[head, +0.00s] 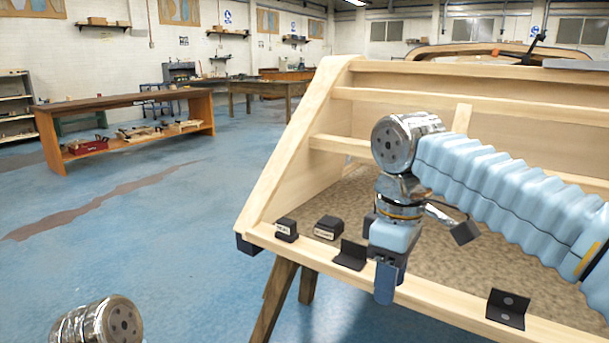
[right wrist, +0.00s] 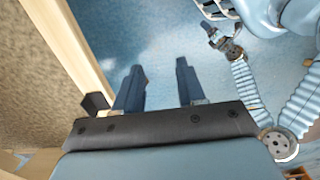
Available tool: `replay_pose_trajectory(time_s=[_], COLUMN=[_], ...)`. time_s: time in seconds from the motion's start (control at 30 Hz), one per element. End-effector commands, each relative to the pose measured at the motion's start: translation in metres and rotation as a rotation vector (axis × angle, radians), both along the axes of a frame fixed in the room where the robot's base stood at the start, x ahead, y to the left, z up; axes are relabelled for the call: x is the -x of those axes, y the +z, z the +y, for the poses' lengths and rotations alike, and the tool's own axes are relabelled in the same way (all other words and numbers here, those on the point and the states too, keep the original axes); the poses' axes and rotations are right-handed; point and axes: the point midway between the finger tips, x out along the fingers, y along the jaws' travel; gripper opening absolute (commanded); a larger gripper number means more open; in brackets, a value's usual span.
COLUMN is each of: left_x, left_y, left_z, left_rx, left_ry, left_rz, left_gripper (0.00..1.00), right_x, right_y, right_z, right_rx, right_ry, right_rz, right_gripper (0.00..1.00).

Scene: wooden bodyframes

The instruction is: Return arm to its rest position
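My right arm comes in from the right with its light-blue sleeve, over the wooden bodyframe (head: 262,205). My right gripper (head: 386,280) points down at the frame's front rail in the head view. In the right wrist view its two fingers (right wrist: 158,88) are apart, with only blue floor between them, so it is open and empty. The frame's edge (right wrist: 72,48) runs left of the fingers there. My left arm shows only a metal joint at the head view's bottom left. My left gripper (right wrist: 214,36) shows small in the right wrist view; its opening is unclear.
Black brackets (head: 350,255) (head: 507,309) and small black labelled blocks (head: 328,228) (head: 286,229) sit along the front rail, close to my right gripper. A wooden trestle leg (head: 274,300) stands below. Blue floor (head: 170,230) is clear to the left, before an orange-brown bench (head: 130,101).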

Motion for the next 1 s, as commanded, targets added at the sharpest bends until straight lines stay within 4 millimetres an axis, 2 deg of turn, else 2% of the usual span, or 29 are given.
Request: replay_pose_trajectory(time_s=[0.33,0.47,0.57,0.67,0.77,0.87,0.9,0.97,1.0], left_x=[0.000,0.000,0.000,0.000,0.000,0.000,0.000,0.000,0.000], left_y=[0.000,0.000,0.000,0.000,0.000,0.000,0.000,0.000,0.000], left_z=[0.000,0.000,0.000,0.000,0.000,0.000,0.000,0.000,0.000], left_rx=[0.000,0.000,0.000,0.000,0.000,0.000,0.000,0.000,0.000], left_ry=[0.000,0.000,0.000,0.000,0.000,0.000,0.000,0.000,0.000], left_rz=[0.000,0.000,0.000,0.000,0.000,0.000,0.000,0.000,0.000], left_gripper=[0.87,0.87,0.87,0.87,0.87,0.87,0.87,0.87,0.87], right_x=[-0.025,-0.038,-0.049,-0.058,-0.065,-0.063,-0.058,-0.045,-0.033], right_y=[-0.049,-0.080,-0.112,-0.154,-0.205,-0.276,-0.310,-0.362,-0.395], right_z=[0.014,0.022,0.028,0.036,0.042,0.048,0.049,0.050,0.049], right_rx=[-0.032,-0.055,-0.078,-0.110,-0.150,-0.204,-0.229,-0.269,-0.293], right_ry=[-0.034,-0.058,-0.087,-0.127,-0.184,-0.280,-0.332,-0.430,-0.502], right_rz=[0.013,0.022,0.033,0.046,0.066,0.098,0.113,0.136,0.149], right_gripper=[0.40,0.40,0.40,0.40,0.40,0.40,0.40,0.40,0.40])
